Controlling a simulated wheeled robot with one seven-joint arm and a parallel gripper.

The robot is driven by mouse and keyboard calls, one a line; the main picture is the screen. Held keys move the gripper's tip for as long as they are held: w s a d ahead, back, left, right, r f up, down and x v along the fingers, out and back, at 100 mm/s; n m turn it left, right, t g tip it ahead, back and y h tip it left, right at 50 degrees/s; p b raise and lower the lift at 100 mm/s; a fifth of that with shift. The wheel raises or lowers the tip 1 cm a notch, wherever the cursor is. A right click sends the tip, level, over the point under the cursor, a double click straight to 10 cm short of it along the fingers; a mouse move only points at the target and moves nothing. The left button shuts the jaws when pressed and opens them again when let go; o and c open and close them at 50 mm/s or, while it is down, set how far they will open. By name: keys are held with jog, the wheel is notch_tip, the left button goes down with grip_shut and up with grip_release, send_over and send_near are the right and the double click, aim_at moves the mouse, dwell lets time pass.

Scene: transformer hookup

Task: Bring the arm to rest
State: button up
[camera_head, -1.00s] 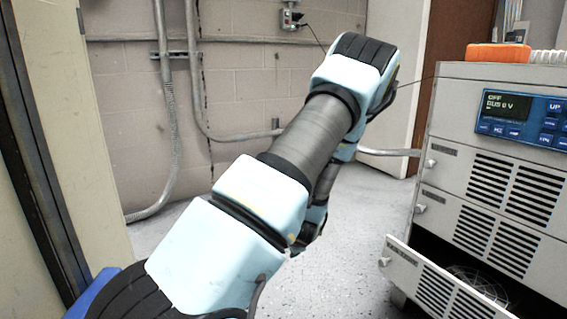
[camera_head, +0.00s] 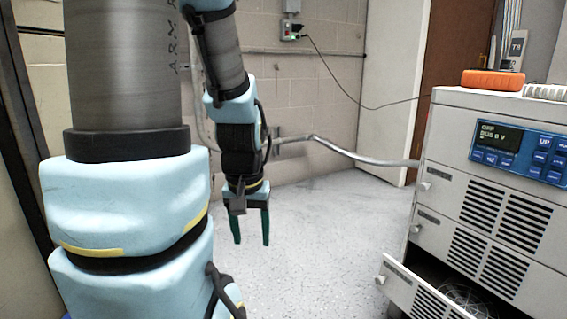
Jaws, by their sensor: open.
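My arm stands large on the left of the head view, its thick lower links close to the camera. The forearm comes down from the top edge to my gripper (camera_head: 250,232). My gripper points down over the bare floor, with its two green fingers apart and nothing between them. It is left of the grey cabinet (camera_head: 433,148) and clear of it. The upper bend of my arm is cut off by the top of the view.
The cabinet has a blue display panel (camera_head: 521,147) reading OFF, and its lowest drawer (camera_head: 420,296) is pulled out. An orange device (camera_head: 492,79) lies on top. A cable (camera_head: 345,84) hangs from a wall outlet (camera_head: 291,32) toward the cabinet. The speckled floor (camera_head: 325,235) between is free.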

notch_tip(320, 180, up, 36)
jog(key=p, duration=3.5)
jog(key=shift+r, duration=0.25)
jog(key=shift+c, duration=0.4)
